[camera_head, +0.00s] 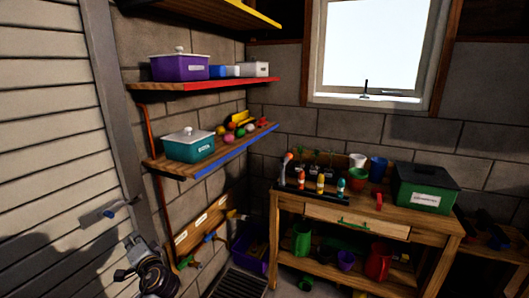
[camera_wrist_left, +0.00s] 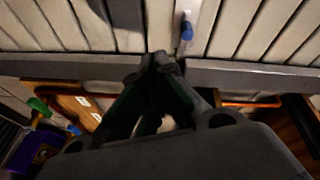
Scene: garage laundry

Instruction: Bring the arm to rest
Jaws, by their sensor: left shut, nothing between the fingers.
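My left gripper (camera_head: 132,243) shows low at the left in the head view, in front of the slatted door and beside the wall corner. In the left wrist view its fingertips (camera_wrist_left: 160,63) meet, and nothing is between them. The fingers point at the pale slatted door (camera_wrist_left: 95,25). My right gripper is in neither view.
A door handle with a blue end (camera_head: 120,206) is close to my left gripper. Right of it are a tool rack (camera_head: 205,220) and a purple bin (camera_head: 250,250). Shelves (camera_head: 210,152) hang above. A wooden workbench (camera_head: 356,228) stands right.

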